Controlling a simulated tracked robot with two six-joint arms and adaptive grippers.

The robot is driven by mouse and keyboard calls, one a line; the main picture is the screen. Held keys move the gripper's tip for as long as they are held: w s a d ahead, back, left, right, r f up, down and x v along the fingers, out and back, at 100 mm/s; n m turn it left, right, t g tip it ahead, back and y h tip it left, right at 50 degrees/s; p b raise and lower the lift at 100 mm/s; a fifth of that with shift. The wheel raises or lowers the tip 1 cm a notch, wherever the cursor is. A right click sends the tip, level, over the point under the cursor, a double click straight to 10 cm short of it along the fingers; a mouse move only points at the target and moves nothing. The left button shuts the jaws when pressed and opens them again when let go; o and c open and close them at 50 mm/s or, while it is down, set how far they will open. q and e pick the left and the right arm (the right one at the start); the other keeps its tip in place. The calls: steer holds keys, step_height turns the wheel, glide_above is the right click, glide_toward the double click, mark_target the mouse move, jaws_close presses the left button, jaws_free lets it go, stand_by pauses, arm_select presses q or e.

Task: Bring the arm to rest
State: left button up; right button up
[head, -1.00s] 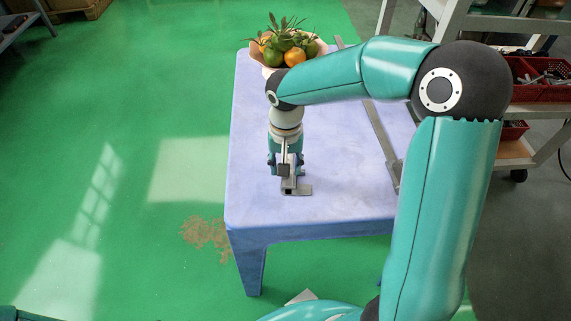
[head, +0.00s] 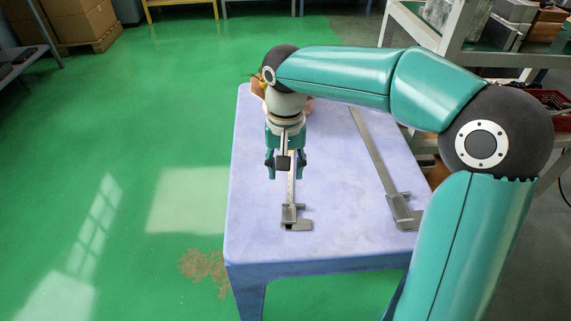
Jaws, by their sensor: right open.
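My right gripper (head: 284,165) points down over the blue-lilac table (head: 340,240), open. It appears to be above the smaller grey caliper (head: 291,212). The caliper lies on the table with its jaw end toward me, and its upper part is partly hidden by the gripper. My right arm comes in from the right and bends over the table. My left gripper is not in view.
A longer grey caliper (head: 374,165) lies on the table's right side. A fruit bowl (head: 257,88) at the far edge is mostly hidden by my arm. A shelf cart with red bins (head: 553,99) stands at right. Green floor (head: 110,150) is free at left.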

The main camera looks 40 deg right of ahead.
steer(key=shift+r, duration=0.35)
